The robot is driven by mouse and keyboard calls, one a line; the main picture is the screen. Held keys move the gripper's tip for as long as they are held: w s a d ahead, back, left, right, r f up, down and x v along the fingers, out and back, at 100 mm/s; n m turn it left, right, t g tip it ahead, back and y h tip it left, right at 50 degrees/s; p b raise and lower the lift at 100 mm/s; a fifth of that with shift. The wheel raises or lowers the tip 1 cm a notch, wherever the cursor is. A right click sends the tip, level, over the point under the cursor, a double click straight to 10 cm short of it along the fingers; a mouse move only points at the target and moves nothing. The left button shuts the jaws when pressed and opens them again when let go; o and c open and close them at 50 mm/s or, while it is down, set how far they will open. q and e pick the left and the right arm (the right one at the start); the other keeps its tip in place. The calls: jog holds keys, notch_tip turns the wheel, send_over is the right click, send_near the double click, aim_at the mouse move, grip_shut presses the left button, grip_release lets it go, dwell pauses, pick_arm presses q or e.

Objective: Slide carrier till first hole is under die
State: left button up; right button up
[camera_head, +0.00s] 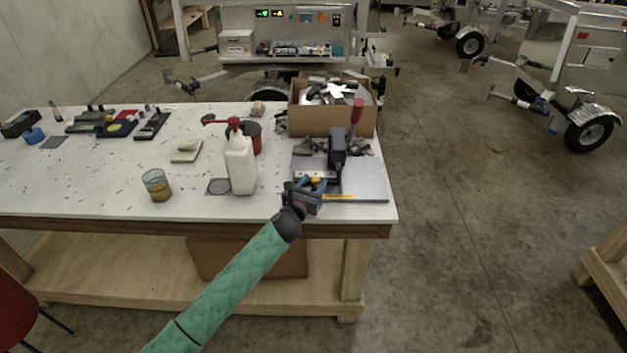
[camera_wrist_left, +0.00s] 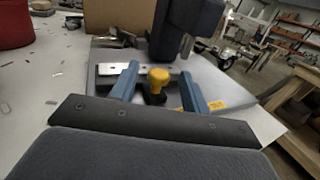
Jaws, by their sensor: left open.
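My left gripper (camera_head: 312,187) is at the front of the press on the right end of the table. In the left wrist view its two blue fingers (camera_wrist_left: 160,92) are open, one on each side of a yellow knob (camera_wrist_left: 158,76), with gaps visible between. The knob stands on a dark base in front of the carrier, a pale metal strip (camera_wrist_left: 115,69) with small holes. The dark press head with the die (camera_wrist_left: 185,30) stands above and behind the strip; the die's tip over the strip is not clear. The press (camera_head: 338,148) has a red-handled lever (camera_head: 357,111). My right gripper is out of view.
The press sits on a grey base plate (camera_head: 370,182) near the table's right edge. A cardboard box (camera_head: 332,121) of metal pieces stands behind it. A white bottle (camera_head: 240,165), a red container (camera_head: 252,135) and a glass cup (camera_head: 157,186) stand to the left.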

pick_arm(q)
jog(key=shift+w+d+f, duration=0.1)
jog(key=shift+w+d, duration=0.05)
jog(key=shift+w, duration=0.3)
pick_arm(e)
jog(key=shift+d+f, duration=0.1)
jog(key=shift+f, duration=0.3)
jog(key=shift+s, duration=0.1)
pick_arm(q)
grip_shut()
jog(key=shift+d, duration=1.15)
grip_release()
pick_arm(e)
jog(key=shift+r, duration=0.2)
